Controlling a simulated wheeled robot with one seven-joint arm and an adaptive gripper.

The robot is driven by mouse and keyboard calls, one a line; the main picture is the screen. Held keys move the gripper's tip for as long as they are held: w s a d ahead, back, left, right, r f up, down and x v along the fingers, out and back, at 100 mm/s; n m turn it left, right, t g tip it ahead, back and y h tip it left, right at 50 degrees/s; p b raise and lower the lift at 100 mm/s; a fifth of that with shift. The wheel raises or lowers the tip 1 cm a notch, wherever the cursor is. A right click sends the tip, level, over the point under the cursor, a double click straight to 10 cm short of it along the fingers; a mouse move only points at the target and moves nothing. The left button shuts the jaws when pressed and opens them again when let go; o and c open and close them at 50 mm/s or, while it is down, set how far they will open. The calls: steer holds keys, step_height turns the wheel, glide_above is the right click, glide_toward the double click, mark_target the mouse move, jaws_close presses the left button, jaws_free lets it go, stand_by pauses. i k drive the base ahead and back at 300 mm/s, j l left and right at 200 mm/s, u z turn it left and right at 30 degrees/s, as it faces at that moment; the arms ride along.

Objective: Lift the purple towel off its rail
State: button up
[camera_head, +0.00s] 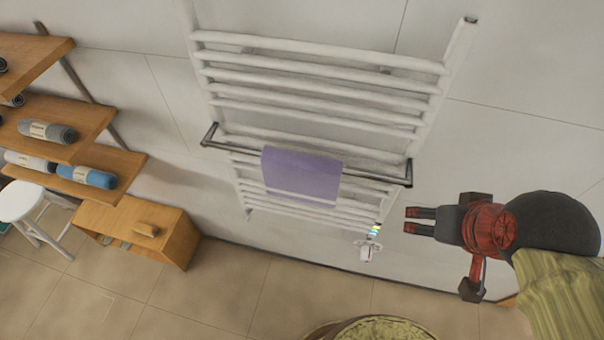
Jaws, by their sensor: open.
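The purple towel (301,177) hangs folded over the dark metal rail (376,171), which stands out in front of the white ladder-style radiator (318,95) on the wall. The towel covers the middle part of the rail. My gripper (411,220) is to the right of the towel and a little lower in the picture. Its two dark fingers point left and are apart, with nothing between them. It does not touch the towel or the rail. How far it is from the wall is hard to tell.
Wooden shelves (62,125) with rolled towels (87,177) are on the left. A white stool (22,201) and a wooden box (142,229) stand below them. A white valve (366,249) sits under the radiator. A round yellowish object (385,329) shows at the bottom edge.

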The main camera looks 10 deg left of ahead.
mark_target(315, 179)
steer(key=u, duration=1.05)
